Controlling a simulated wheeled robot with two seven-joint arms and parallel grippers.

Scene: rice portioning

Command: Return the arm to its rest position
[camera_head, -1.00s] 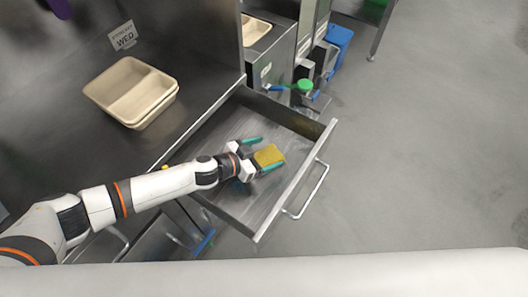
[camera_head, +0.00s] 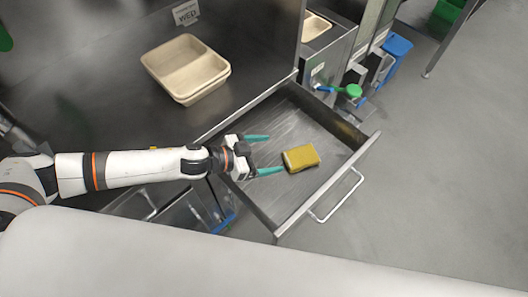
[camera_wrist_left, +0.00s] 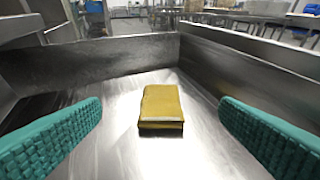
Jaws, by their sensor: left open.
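My left gripper (camera_head: 264,155) is open and empty, with its two teal fingers apart over the left part of the open drawer (camera_head: 364,152). A yellow sponge-like block (camera_head: 301,158) lies on the drawer floor just beyond the fingertips, not touching them. In the left wrist view the block (camera_wrist_left: 161,105) lies ahead, centred between the two teal fingers (camera_wrist_left: 150,135). My left arm reaches in from the left in the head view. My right gripper is not in view.
A stack of tan two-compartment trays (camera_head: 187,68) stands on the dark metal counter (camera_head: 90,90), near a WED label (camera_head: 186,13). A green-topped item (camera_head: 353,90) and a blue bin (camera_head: 396,47) are beyond the drawer. Grey floor (camera_head: 450,160) lies clear at right.

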